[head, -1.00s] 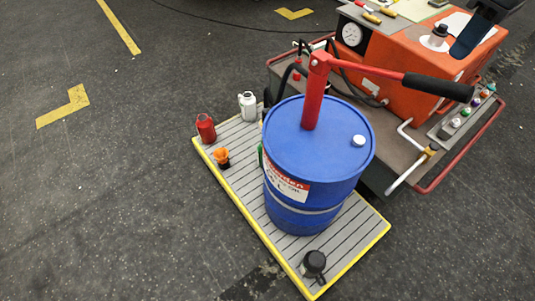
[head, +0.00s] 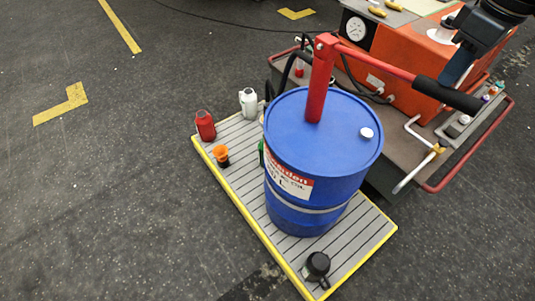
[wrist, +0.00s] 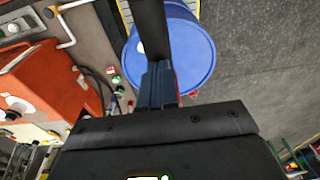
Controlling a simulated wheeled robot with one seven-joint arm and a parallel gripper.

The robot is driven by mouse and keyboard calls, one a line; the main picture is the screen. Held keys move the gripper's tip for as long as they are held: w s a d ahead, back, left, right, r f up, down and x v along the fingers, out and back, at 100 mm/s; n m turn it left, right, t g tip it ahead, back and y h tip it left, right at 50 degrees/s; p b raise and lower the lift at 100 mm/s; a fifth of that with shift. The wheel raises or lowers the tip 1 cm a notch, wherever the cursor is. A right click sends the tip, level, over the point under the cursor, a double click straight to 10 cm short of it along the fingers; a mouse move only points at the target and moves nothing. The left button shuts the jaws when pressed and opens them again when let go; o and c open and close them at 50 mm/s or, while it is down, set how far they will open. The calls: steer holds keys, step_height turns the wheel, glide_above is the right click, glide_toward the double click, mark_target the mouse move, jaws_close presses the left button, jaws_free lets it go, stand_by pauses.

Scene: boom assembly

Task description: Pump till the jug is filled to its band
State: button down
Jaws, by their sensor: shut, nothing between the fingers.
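The blue drum (head: 322,165) stands upright on a slatted pallet with a red hand pump (head: 318,85) on its lid. The pump's lever slopes down to the right and ends in a black grip (head: 447,94). My gripper (head: 450,80) is shut and empty, its blue fingers at the upper side of the black grip. In the wrist view, the shut fingers (wrist: 158,88) overlap the black grip (wrist: 150,25), with the drum (wrist: 185,50) behind. Whether they touch it is unclear. A green sliver shows at the drum's left edge. I cannot make out the jug or its band.
The yellow-edged pallet (head: 375,238) also carries a red bottle (head: 205,126), a white bottle (head: 248,103), an orange-topped item (head: 221,155) and a black can (head: 316,266). An orange machine (head: 405,55) on a red-railed cart stands behind, right. Floor at left is clear.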

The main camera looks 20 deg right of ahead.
steer(key=shift+f, duration=0.75)
step_height(320, 180, up, 12)
steer(key=p, duration=0.9)
steer(key=shift+r, duration=0.15)
steer(key=shift+a, duration=0.1)
